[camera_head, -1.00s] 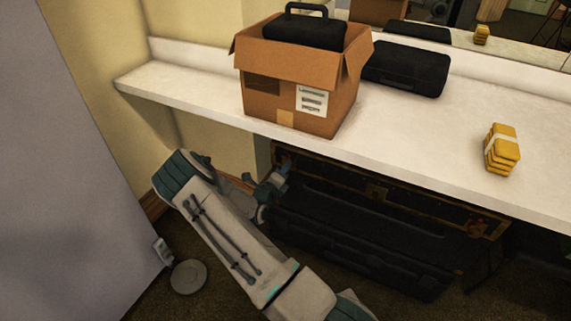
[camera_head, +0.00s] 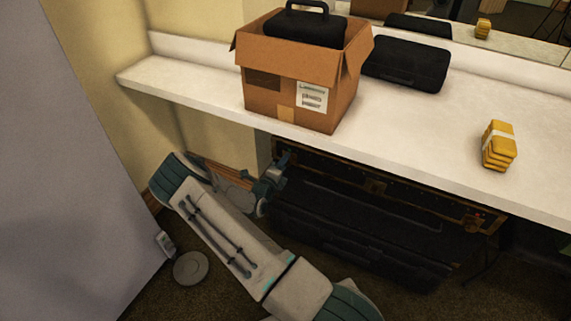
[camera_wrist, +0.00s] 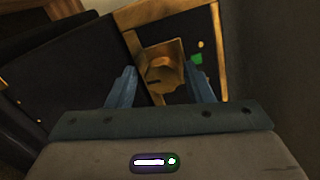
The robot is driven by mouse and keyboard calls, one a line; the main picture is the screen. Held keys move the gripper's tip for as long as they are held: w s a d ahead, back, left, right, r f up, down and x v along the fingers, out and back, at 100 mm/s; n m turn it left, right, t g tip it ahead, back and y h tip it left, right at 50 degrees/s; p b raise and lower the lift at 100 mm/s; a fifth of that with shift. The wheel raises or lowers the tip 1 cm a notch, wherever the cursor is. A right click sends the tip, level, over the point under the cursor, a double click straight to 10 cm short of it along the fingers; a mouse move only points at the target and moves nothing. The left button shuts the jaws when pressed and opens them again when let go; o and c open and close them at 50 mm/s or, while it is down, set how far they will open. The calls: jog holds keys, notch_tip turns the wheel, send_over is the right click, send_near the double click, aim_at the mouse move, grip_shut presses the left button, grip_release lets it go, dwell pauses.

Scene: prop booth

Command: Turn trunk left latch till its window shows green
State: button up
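The black trunk (camera_head: 375,215) with brass-coloured edging stands on the floor under the counter. My gripper (camera_head: 281,172) is at the trunk's left end, where the left latch is too hidden to make out in the head view. In the wrist view the brass latch (camera_wrist: 162,68) shows between and just beyond the two fingers of my gripper (camera_wrist: 161,84). The fingers are apart, and I cannot tell whether they touch the latch. A small green patch (camera_wrist: 196,58) shows right of the latch, with a small orange dot above it.
The white counter (camera_head: 410,150) overhangs the trunk. On it are an open cardboard box (camera_head: 285,105) with a black case inside, another black case (camera_head: 408,62) and a yellow banded stack (camera_head: 498,146). A grey panel (camera_head: 70,180) stands at the left.

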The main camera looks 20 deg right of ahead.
jog(key=shift+o, duration=0.4)
jog(key=shift+d, duration=0.15)
jog(key=shift+s+r, duration=0.1)
jog(key=p+v, duration=0.1)
jog(key=v, duration=1.2)
jog(key=shift+s+a+p, duration=0.15)
jog(key=shift+a+p, duration=0.15)
jog(key=shift+a, duration=0.1)
jog(key=s+d+r+m+g+y+p, duration=0.2)
jog(key=s+r+m+g+p, duration=0.35)
jog(key=r+m, duration=0.65)
jog(key=s+d+r+m+g+y+p, duration=0.1)
jog(key=s+r+m+g+p, duration=0.1)
jog(key=s+r+m+g, duration=0.75)
jog(key=s+a+r+m+t+y+p, duration=0.2)
jog(key=s+a+r+m+y, duration=0.1)
jog(key=r+m, duration=0.3)
jog(key=s+a+r+m+t+y+p, duration=0.2)
jog(key=s+a+r+m+y+p, duration=0.1)
jog(key=r+m, duration=0.4)
jog(key=s+a+r+m+t+y+p, duration=0.2)
jog(key=r+m, duration=0.4)
jog(key=r, duration=0.5)
jog(key=s+a+y+p, duration=0.1)
jog(key=s+a+y, duration=0.1)
jog(key=shift+s+m+t+y, duration=0.25)
jog(key=shift+m+t+y, duration=0.05)
jog(key=shift+m+t, duration=0.1)
